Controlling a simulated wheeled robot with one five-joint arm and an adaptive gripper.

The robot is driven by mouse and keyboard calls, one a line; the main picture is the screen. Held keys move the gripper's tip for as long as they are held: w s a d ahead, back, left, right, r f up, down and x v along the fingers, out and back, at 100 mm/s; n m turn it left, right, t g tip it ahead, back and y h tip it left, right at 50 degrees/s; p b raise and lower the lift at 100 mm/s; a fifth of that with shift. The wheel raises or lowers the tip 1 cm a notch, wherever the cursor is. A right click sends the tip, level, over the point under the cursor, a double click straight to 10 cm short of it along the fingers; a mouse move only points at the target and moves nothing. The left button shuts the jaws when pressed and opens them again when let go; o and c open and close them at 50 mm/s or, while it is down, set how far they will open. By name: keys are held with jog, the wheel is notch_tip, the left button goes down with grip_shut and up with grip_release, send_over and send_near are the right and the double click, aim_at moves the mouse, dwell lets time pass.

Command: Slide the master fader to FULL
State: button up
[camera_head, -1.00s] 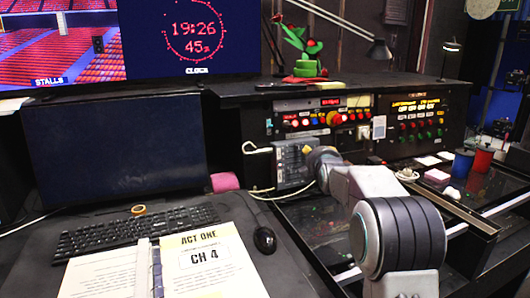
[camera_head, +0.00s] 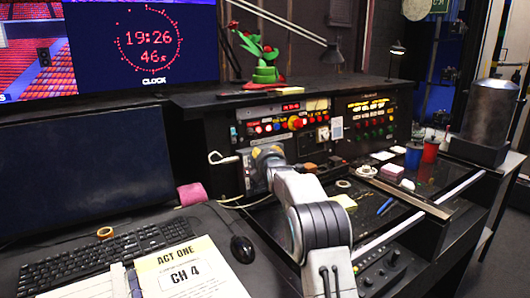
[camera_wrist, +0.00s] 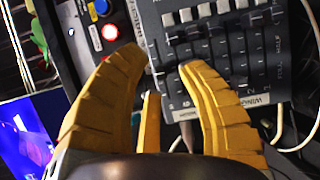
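A grey fader panel (camera_wrist: 225,60) fills the upper right of the wrist view, with a row of pale caps and dark slots. I cannot tell which fader is the master; its label is not readable. In the head view the panel (camera_head: 246,180) stands upright at the left of the console, partly hidden by my arm. Contact cannot be told.
Cups (camera_head: 430,151) stand at right.

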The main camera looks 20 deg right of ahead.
jog(key=shift+w+d+f, duration=0.1)
jog(key=shift+w+f, duration=0.05)
jog(key=shift+w, duration=0.45)
jog(key=shift+o, duration=0.2)
grip_shut()
